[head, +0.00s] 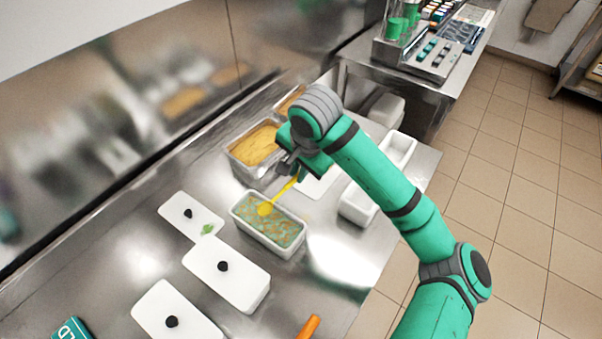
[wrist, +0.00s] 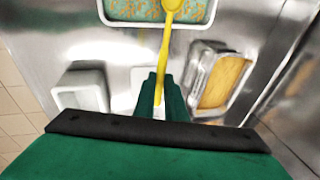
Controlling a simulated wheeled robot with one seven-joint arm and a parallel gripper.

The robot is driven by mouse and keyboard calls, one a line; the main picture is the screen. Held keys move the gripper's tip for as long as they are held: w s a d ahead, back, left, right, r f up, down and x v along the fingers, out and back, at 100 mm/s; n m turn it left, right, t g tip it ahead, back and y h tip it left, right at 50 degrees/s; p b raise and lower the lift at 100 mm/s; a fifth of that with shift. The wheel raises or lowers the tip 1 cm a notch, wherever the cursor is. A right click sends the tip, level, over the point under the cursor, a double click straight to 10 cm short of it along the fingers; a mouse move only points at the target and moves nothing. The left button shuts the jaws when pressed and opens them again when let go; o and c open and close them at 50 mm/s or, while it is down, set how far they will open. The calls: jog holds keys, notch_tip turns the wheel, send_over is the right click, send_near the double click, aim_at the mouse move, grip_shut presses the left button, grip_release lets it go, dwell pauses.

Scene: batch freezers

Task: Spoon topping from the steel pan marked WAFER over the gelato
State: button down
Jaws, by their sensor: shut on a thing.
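My gripper (head: 301,163) is shut on the handle of a yellow spoon (head: 265,209); the spoon and my gripper (wrist: 161,101) also show in the wrist view. The spoon's bowl is over the white tub of gelato (head: 289,252), whose surface is green-blue with orange-brown bits. I cannot tell whether the bowl touches the gelato or what it holds. A steel pan (head: 243,171) with tan-orange topping stands behind the tub; it probably shows in the wrist view (wrist: 231,116) too. A second steel pan (head: 287,102) is partly hidden by my arm. No WAFER mark is readable.
Several white lidded tubs with black knobs (head: 226,281) stand left of and before the gelato tub. Open white containers (head: 357,208) are at the right. An orange handle (head: 308,327) lies at the counter's front. A green blob (head: 208,229) lies near a lid.

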jog(key=h, duration=0.1)
jog(key=g+h, duration=0.1)
jog(key=w+a+g, duration=0.1)
jog(key=shift+a+r+h, duration=0.1)
jog(key=shift+r+h, duration=0.15)
jog(key=shift+h, duration=0.15)
jog(key=shift+s+r, duration=0.1)
jog(key=shift+r, duration=1.05)
